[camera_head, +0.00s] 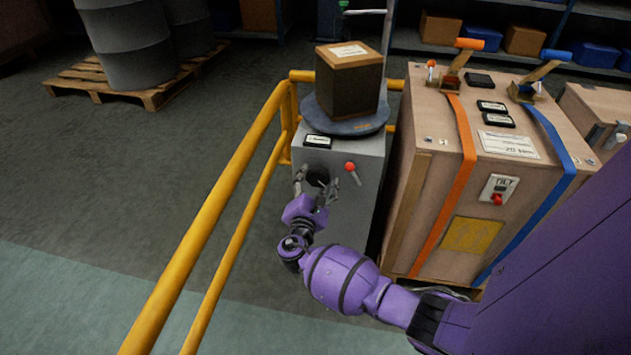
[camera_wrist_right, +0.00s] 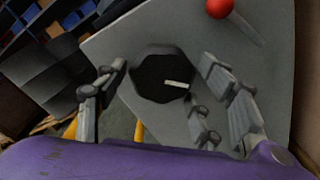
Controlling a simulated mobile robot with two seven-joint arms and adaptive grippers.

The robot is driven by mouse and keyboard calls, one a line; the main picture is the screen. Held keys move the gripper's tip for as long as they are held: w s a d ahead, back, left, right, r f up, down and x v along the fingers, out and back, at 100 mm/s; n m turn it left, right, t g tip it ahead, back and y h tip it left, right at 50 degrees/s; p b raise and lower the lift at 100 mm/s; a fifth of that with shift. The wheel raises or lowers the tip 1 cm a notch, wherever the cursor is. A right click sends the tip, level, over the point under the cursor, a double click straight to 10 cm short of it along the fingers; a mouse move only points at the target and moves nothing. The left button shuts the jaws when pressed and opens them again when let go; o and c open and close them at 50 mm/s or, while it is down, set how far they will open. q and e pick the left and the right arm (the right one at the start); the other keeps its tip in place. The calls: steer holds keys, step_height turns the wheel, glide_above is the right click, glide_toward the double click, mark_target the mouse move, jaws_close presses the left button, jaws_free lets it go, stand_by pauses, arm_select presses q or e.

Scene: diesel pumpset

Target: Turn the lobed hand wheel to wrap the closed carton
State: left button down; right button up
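The closed carton (camera_head: 348,82) is a brown box with a white label on top. It sits on a round grey turntable (camera_head: 346,121) on top of a grey cabinet (camera_head: 360,200). The dark lobed hand wheel (camera_head: 318,178) is on the cabinet's front face; it also shows in the right wrist view (camera_wrist_right: 160,75) with a small white mark. My right gripper (camera_head: 327,180) is at the wheel, its fingers spread on either side. In the right wrist view the open fingers (camera_wrist_right: 165,100) stand apart around the wheel; contact cannot be told. My left gripper is not in view.
A red-knobbed lever (camera_head: 350,168) is just right of the wheel, also in the right wrist view (camera_wrist_right: 220,8). A yellow rail (camera_head: 215,205) runs along the left. A large strapped crate (camera_head: 420,200) stands close on the right. Drums on a pallet (camera_head: 150,97) are far left; floor between is clear.

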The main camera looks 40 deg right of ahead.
steer(key=c, duration=0.7)
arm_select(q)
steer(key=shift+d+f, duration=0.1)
arm_select(e)
steer(key=shift+c, duration=0.2)
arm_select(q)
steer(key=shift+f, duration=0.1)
arm_select(e)
steer(key=m+b, duration=0.2)
steer(key=m, duration=0.1)
steer(key=shift+f+m, duration=0.1)
steer(key=shift+m, duration=0.2)
steer(key=m+b, duration=0.3)
steer(key=m, duration=0.1)
steer(key=shift+m, duration=0.3)
steer(key=m+b, duration=0.2)
steer(key=m, duration=0.1)
steer(key=shift+m, duration=0.3)
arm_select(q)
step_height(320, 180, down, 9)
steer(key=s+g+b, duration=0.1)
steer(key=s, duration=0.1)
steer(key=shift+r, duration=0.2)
arm_select(e)
steer(key=shift+r+m, duration=0.25)
steer(key=shift+m, duration=0.25)
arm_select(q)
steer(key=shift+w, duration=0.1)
arm_select(e)
steer(key=shift+r, duration=0.1)
